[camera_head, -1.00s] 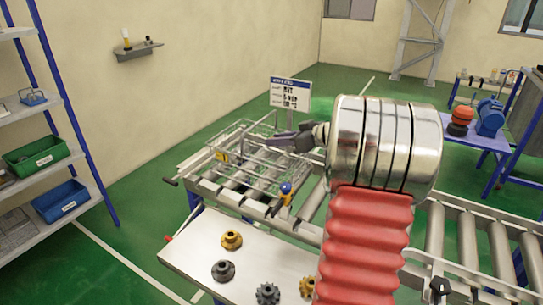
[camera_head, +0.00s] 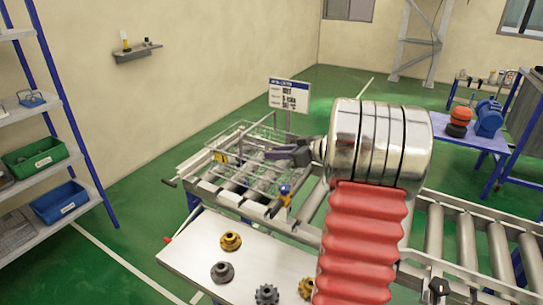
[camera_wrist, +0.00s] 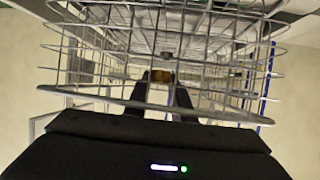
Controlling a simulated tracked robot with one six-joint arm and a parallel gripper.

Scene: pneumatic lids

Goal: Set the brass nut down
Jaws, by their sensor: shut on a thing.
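My gripper (camera_head: 268,153) reaches in from the right over a wire basket (camera_head: 222,181) that stands on the roller conveyor. In the wrist view, my gripper (camera_wrist: 161,84) is shut on a small brass-coloured piece, the brass nut (camera_wrist: 162,74), between its fingertips. The basket's wire rim and mesh (camera_wrist: 150,110) cross that view around the fingers. The nut cannot be made out in the head view. I cannot tell whether the nut touches the basket floor.
A white bench top (camera_head: 200,258) in front of the conveyor holds a brass flanged part (camera_head: 230,241), a dark flanged part (camera_head: 222,271), a dark gear (camera_head: 267,294) and a brass gear (camera_head: 306,288). A sign (camera_head: 289,95) stands behind the basket. Bare rollers (camera_head: 466,240) lie to the right.

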